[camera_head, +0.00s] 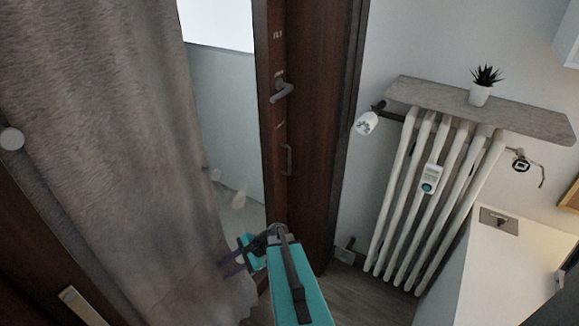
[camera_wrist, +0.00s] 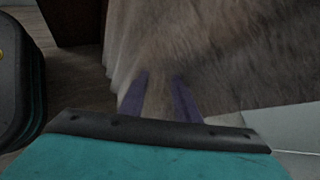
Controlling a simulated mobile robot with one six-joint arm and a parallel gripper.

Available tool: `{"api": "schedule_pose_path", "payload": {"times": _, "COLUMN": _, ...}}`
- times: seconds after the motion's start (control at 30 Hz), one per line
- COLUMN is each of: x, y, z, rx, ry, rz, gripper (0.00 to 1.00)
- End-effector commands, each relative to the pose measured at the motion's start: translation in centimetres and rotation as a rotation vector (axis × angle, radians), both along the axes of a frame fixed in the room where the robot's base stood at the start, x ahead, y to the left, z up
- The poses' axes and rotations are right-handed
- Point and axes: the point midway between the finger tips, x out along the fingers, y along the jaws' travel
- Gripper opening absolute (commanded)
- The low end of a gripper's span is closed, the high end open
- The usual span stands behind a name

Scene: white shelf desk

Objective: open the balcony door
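The balcony door's dark brown upright (camera_head: 270,130) stands right of the curtain in the head view. A lever handle (camera_head: 282,90) sticks out sideways on it, among small white labels. A grey pull handle (camera_head: 287,160) sits lower down. A bright balcony view lies left of the upright; I cannot tell whether this is through glass or an open gap. My gripper (camera_head: 230,264) is below the handles, at the curtain's lower right edge. Its purple fingers (camera_wrist: 159,88) are apart in the wrist view, with curtain cloth showing between them; I cannot tell whether they touch it. No handle shows there.
A grey-brown curtain (camera_head: 120,130) fills the left side. A white radiator (camera_head: 435,190) stands right of the door under a shelf (camera_head: 480,108) with a potted plant (camera_head: 481,88). White furniture (camera_head: 495,265) stands at the lower right. Some floor (camera_head: 365,295) is clear beside the radiator.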

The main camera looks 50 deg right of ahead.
Motion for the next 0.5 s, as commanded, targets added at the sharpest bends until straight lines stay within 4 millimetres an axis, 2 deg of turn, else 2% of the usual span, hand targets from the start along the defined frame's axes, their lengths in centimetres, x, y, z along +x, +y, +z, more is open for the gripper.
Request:
{"api": "schedule_pose_path", "payload": {"times": 0.03, "x": 0.5, "y": -1.8, "z": 0.4, "rx": 0.022, "ry": -0.013, "rz": -0.056, "gripper": 0.29}}
{"api": "schedule_pose_path", "payload": {"times": 0.23, "x": 1.9, "y": -7.8, "z": 3.2, "rx": 0.126, "ry": -0.065, "rz": -0.259, "gripper": 0.29}}
{"api": "schedule_pose_path", "payload": {"times": 0.37, "x": 2.2, "y": -12.1, "z": 5.3, "rx": 0.198, "ry": -0.104, "rz": -0.389, "gripper": 0.29}}
{"api": "schedule_pose_path", "payload": {"times": 0.5, "x": 1.9, "y": -17.3, "z": 7.9, "rx": 0.285, "ry": -0.157, "rz": -0.531, "gripper": 0.29}}
